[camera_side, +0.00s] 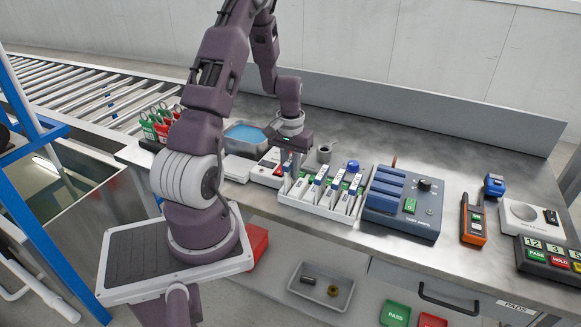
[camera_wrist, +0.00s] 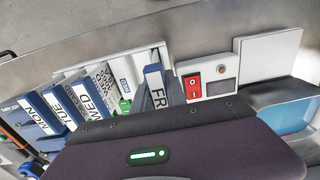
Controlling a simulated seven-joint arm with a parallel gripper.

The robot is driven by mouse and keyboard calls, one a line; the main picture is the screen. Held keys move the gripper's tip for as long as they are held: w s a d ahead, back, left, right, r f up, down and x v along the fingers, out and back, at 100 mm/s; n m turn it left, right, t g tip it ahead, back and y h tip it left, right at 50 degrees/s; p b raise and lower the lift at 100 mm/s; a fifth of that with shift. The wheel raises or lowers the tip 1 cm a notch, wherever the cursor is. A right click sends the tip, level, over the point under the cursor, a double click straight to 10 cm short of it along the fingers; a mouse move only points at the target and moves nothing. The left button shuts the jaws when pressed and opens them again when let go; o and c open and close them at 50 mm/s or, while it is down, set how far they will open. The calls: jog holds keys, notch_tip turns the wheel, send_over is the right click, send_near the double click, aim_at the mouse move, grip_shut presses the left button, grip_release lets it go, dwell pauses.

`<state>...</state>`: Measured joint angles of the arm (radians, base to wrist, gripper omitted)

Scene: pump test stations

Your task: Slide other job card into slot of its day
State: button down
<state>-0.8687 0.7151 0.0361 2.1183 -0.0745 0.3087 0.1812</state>
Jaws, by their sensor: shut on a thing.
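The white day rack (camera_side: 318,208) stands on the bench with blue-topped dividers in a row. In the wrist view its labels read MON (camera_wrist: 32,108), TUE (camera_wrist: 60,103), WED (camera_wrist: 89,95) and a partly covered FR (camera_wrist: 155,87). A pale printed card (camera_wrist: 123,70) and a green piece (camera_wrist: 124,104) show between WED and FR. My gripper (camera_side: 287,165) points down at the rack's left end in the side view, near the FR divider. It is shut on what seems to be a job card; the jaws and card are mostly hidden, so its depth in a slot is unclear.
A white box with a red switch (camera_wrist: 193,87) stands close beside the rack's FR end. A blue test device (camera_side: 402,204) is close on the rack's other side. A blue-filled tray (camera_side: 245,134) and a small grey cup (camera_side: 324,152) are behind. An orange meter (camera_side: 473,219) is farther right.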

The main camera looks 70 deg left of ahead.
jog(key=c, duration=1.3)
grip_release()
jog(key=shift+o, duration=0.2)
notch_tip(320, 180, up, 7)
jog(key=shift+r, duration=0.15)
jog(key=w+d+r+m+t+y, duration=0.1)
jog(key=d+r+m+t, duration=0.25)
jog(key=d+r, duration=1.15)
jog(key=s+d+r+m+t, duration=0.1)
jog(key=s+d+r+m, duration=0.1)
jog(key=s+d, duration=0.3)
jog(key=s+d+r+m+t+h, duration=0.1)
jog(key=s+d+r+m, duration=0.1)
jog(key=s+d, duration=0.4)
jog(key=d+m, duration=0.1)
jog(key=d, duration=0.1)
jog(key=shift+s+d, duration=0.25)
jog(key=shift+d, duration=0.1)
